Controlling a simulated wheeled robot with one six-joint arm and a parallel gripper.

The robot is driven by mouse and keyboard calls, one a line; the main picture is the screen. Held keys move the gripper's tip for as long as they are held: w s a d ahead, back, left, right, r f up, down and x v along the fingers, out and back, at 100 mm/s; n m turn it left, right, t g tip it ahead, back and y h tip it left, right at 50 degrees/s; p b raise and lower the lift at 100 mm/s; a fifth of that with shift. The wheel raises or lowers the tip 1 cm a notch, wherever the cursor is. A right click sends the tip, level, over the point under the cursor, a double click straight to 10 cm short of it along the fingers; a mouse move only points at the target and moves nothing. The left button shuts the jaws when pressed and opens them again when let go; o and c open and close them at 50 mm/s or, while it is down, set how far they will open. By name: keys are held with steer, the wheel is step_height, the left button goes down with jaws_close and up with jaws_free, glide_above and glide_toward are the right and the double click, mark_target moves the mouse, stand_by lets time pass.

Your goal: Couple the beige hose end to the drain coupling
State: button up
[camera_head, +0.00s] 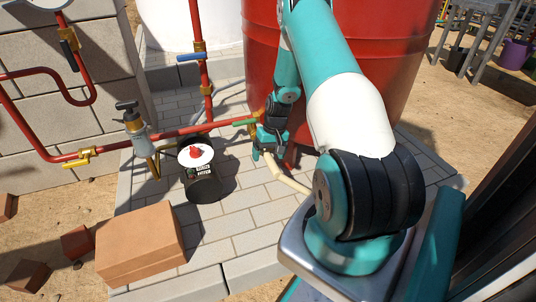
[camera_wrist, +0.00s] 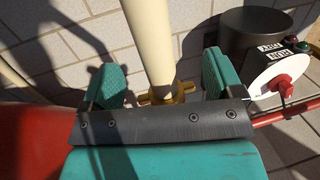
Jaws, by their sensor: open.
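The beige hose (camera_wrist: 150,45) runs down between my fingers in the wrist view, and its end meets a brass fitting with side lugs (camera_wrist: 165,93). I cannot tell whether this fitting is the drain coupling or part of the hose, or whether the joint is locked. My gripper (camera_wrist: 160,80) is open, with one teal finger pad on each side of the hose and a gap at both sides. In the head view my gripper (camera_head: 264,150) is low beside the red tank, and the beige hose (camera_head: 290,182) trails from it towards the lower right. The hose end is hidden there.
The red tank (camera_head: 400,80) stands close behind my gripper. A red pipe with a green-handled valve (camera_head: 245,121) runs to it from the left. A dark cylinder with a red-knobbed white disc (camera_head: 195,154) stands left on the paving. A brick-coloured block (camera_head: 140,245) lies front left.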

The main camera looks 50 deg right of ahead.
steer(key=p+v, duration=0.4)
steer(key=v, duration=0.2)
steer(key=shift+r+p, duration=0.15)
steer(key=shift+p, duration=0.2)
steer(key=w+p+v, duration=0.1)
steer(key=p+v, duration=0.3)
steer(key=v, duration=1.3)
steer(key=shift+s+r, duration=0.2)
steer(key=shift+s, duration=0.2)
steer(key=shift+d, duration=0.1)
